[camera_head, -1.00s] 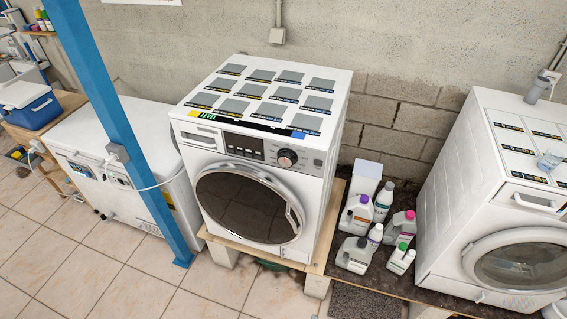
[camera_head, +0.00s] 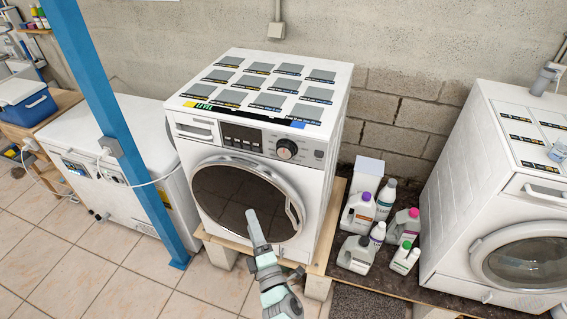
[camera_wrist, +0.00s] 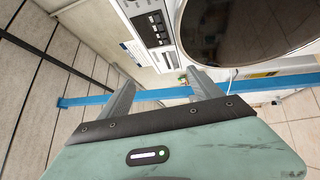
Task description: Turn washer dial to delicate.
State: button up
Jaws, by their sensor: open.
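The white washer (camera_head: 262,160) stands in the middle of the head view, with a dark round door. Its round dial (camera_head: 287,149) sits on the front panel, right of a dark button panel (camera_head: 242,136). The direction the dial points is too small to tell. My gripper (camera_head: 251,214) is in front of the lower door, below and apart from the dial. In the wrist view my gripper (camera_wrist: 162,84) shows two spread grey fingers with nothing between them. That view shows the washer's button panel (camera_wrist: 153,27) and door (camera_wrist: 250,25) tilted sideways; the dial is not visible there.
A blue post (camera_head: 125,140) stands left of the washer, before a white chest freezer (camera_head: 110,150). Several detergent bottles (camera_head: 360,212) stand to the right on a plinth. A second washer (camera_head: 490,200) is at far right. Tiled floor in front is clear.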

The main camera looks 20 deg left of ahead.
jog(key=w+a+f+n+h+b, duration=0.2)
jog(key=w+f+n+h, duration=0.15)
jog(key=w+n, duration=0.2)
jog(key=n+t+h+b, duration=0.2)
jog(key=n+h+b, duration=0.1)
jog(key=h, duration=0.7)
send_near(284, 154)
jog(key=shift+m, duration=0.25)
jog(key=w, duration=0.3)
jog(key=w+b, duration=0.1)
jog(key=w, duration=0.3)
jog(key=shift+d+f, duration=0.15)
jog(key=shift+d, duration=0.1)
jog(key=shift+w+b, duration=0.3)
jog(key=shift+w, duration=0.9)
jog(key=c, duration=1.4)
